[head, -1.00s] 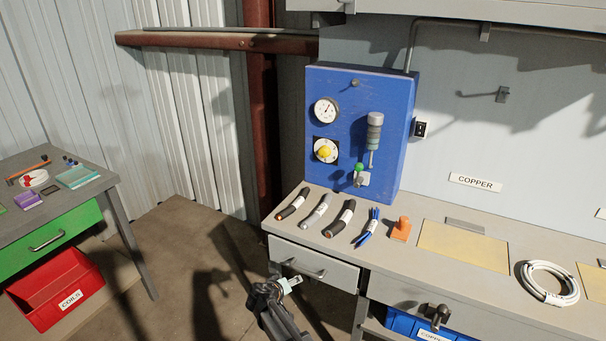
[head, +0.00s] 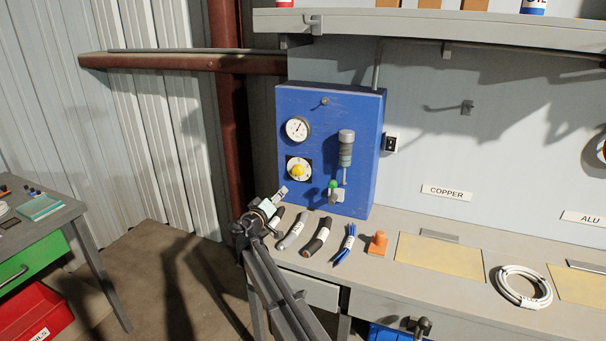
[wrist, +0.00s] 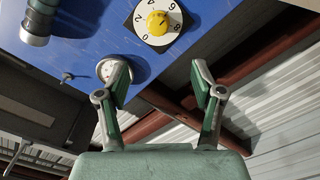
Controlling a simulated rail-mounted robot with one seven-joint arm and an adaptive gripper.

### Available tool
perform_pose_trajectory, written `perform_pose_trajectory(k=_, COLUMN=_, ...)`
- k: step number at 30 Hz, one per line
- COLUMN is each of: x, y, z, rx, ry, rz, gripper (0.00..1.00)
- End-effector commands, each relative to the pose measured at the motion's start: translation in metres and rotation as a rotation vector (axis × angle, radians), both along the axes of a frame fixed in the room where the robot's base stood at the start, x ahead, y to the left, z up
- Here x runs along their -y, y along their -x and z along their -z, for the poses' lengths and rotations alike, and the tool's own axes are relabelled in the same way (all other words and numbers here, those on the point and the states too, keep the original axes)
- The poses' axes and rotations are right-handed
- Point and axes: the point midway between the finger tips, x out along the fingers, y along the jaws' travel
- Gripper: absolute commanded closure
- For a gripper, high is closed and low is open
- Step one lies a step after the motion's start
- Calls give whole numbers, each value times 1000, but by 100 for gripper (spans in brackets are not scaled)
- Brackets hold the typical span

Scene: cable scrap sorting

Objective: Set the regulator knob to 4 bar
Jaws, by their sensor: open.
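The yellow regulator knob (head: 298,171) sits on a round white dial with a dark square backing, low on the blue panel (head: 353,118). In the wrist view the knob (wrist: 157,24) is at the top, with numbers from 0 to 8 around it. I cannot tell clearly which number it points to. A round pressure gauge (head: 298,129) is above the knob in the head view. My gripper (head: 276,200) is below and a little left of the knob, apart from it. In the wrist view my gripper (wrist: 160,80) is open and empty, its fingers spread wide.
A green-topped valve (head: 333,189) and a cylindrical filter (head: 346,148) are right of the knob. A shelf (head: 420,22) hangs above. The space before the dial looks clear.

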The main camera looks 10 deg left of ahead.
Motion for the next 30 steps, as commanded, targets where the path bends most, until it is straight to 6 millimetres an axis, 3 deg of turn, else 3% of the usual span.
perform_pose_trajectory(k=8, x=10, y=-28, z=-5, rx=5, ry=5, rz=6, gripper=33)
perform_pose_trajectory(k=24, x=39, y=-128, z=-5, rx=4, ry=2, rz=6, gripper=33)
perform_pose_trajectory(k=30, x=48, y=-155, z=-4, rx=4, ry=4, rz=5, gripper=33)
